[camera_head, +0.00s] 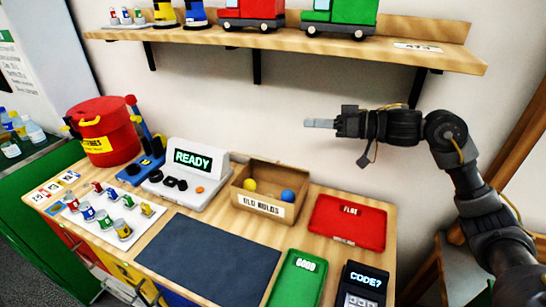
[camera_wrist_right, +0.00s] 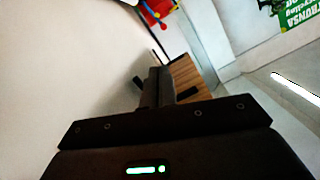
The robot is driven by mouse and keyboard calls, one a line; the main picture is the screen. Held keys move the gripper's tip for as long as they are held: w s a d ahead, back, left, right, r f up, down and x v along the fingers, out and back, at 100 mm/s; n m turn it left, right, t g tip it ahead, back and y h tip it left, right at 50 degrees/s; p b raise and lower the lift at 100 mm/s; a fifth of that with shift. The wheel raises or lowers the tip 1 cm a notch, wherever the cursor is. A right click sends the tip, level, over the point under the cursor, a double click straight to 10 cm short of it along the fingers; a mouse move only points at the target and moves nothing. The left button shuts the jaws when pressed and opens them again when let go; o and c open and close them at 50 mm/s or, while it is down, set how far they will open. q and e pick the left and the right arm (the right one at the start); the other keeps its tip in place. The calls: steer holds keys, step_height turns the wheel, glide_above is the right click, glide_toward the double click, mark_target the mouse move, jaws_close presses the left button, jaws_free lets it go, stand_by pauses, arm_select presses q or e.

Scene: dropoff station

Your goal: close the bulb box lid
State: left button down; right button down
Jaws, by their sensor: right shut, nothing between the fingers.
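The bulb box (camera_head: 256,205) is a brown open-topped box in the middle of the table, with a white label that seems to read "OLD BULBS". A yellow ball (camera_head: 249,185) and a blue ball (camera_head: 287,196) show inside it. I cannot make out a separate lid panel in the head view. My right gripper (camera_head: 320,123) is shut and empty, pointing left in the air above the box, near the wall and apart from the box. The right wrist view shows its dark fingers (camera_wrist_right: 160,88); the box is not clear there. My left gripper is not in view.
A grey device reading READY (camera_head: 194,170) stands left of the box, a red tray (camera_head: 348,222) right of it. A dark mat (camera_head: 208,262), green panel (camera_head: 297,279) and keypad (camera_head: 362,287) lie in front. A shelf (camera_head: 300,36) with toy trucks hangs above my right gripper.

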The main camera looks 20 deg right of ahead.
steer(key=f+g, duration=0.1)
steer(key=f, duration=0.1)
steer(key=p, duration=0.3)
glide_above(271, 160)
steer(key=w+d, duration=0.2)
steer(key=w, duration=0.1)
steer(key=shift+s+a+f+m+g, duration=0.15)
steer(key=shift+f+m+g, duration=0.2)
steer(key=shift+f, duration=0.45)
steer(key=shift+s+a+f+p, duration=0.2)
steer(key=shift+f+p, duration=0.05)
steer(key=shift+f, duration=0.35)
steer(key=shift+s+a+f+p, duration=0.2)
steer(key=shift+f+p, duration=0.05)
steer(key=shift+f, duration=0.3)
steer(key=shift+s+a+f, duration=0.2)
steer(key=shift+s+f, duration=0.15)
steer(key=shift+f, duration=0.4)
